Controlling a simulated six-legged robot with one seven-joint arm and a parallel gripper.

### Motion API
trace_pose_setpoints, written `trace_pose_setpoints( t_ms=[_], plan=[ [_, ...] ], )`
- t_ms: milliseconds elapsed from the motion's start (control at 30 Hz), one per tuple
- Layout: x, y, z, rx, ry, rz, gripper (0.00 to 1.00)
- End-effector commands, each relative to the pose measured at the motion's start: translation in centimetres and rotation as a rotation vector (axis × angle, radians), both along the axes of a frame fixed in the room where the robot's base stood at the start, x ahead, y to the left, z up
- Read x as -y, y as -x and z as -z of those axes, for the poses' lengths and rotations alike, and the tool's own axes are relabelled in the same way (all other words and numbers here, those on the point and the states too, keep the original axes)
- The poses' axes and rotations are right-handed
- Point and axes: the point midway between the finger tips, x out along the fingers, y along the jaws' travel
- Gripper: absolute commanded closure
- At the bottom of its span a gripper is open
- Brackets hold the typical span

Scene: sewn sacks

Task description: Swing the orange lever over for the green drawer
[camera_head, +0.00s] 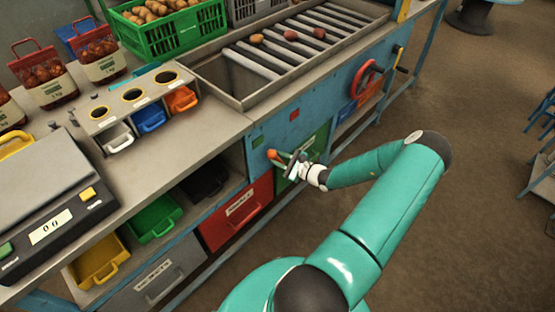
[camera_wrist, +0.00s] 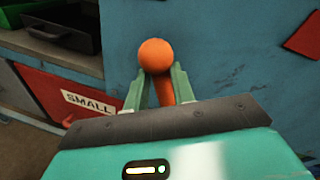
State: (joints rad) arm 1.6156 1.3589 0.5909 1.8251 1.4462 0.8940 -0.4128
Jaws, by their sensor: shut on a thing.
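The orange lever, with a round ball knob (camera_wrist: 158,56) on an orange shaft, stands out in front of the blue bench panel. In the wrist view my gripper (camera_wrist: 159,78) has its two green fingers on either side of the shaft just below the knob, shut on it. In the head view the knob (camera_head: 273,155) shows at the tip of my gripper (camera_head: 285,161). The green drawer (camera_head: 318,148) lies behind my gripper and is partly hidden by it. The red drawer (camera_head: 236,210), labelled SMALL in the wrist view (camera_wrist: 60,95), is to its left.
A green square (camera_head: 257,141) and a red square (camera_head: 294,114) mark the blue panel. A red handwheel (camera_head: 367,81) sits further right. Open bins (camera_head: 153,217) stand on the shelf at left. The roller conveyor (camera_head: 290,50) is above.

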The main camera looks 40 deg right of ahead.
Motion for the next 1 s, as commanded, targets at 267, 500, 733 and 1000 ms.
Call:
trace_pose_setpoints(
  t_ms=[267, 500, 733, 1000],
  plan=[
    [-0.8, -0.3, -0.5, 0.018, -0.002, -0.018, 1.00],
    [-0.7, -0.2, -0.3, 0.012, -0.003, -0.012, 0.52],
    [-0.6, 0.1, -0.2, 0.009, -0.003, -0.008, 0.52],
    [0.3, 4.1, -0.6, 0.007, -0.002, -0.006, 0.52]
  ],
)
